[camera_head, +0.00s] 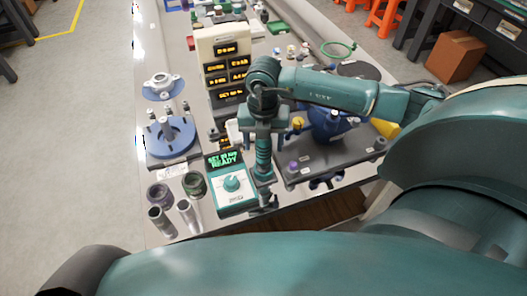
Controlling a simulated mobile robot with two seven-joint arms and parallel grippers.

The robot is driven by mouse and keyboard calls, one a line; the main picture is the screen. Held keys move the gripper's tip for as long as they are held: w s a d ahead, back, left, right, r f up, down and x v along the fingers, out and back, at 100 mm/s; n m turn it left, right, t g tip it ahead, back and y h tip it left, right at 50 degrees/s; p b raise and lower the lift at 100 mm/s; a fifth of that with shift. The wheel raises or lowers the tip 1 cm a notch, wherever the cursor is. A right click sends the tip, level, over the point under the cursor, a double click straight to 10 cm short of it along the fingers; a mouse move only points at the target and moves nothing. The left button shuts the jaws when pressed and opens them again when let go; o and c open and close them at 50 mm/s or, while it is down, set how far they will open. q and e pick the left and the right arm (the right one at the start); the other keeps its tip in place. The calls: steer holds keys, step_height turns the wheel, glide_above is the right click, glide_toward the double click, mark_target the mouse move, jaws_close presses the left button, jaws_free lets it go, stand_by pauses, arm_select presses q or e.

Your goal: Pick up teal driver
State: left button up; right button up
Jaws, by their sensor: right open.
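The teal driver (263,160) stands upright at the front of the bench, right of a teal control box (232,190) with a dial and a lit green display reading "READY". Its lower end is by a dark stand (262,204) near the bench's front edge. My right gripper (264,138) points down over the driver's upper part, its jaws open beside it. The gripper hides the driver's top, and I cannot tell whether the jaws touch it. My left gripper is out of view.
A beige instrument tower (222,60) with amber displays stands behind. A blue round fixture (171,138) and several cups (160,194) are at left. A dark plate (320,160) carrying a blue part (325,122) lies close on the right. The bench is crowded.

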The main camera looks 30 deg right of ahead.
step_height(320, 180, down, 2)
steer(key=shift+f, duration=0.1)
steer(key=c, duration=1.2)
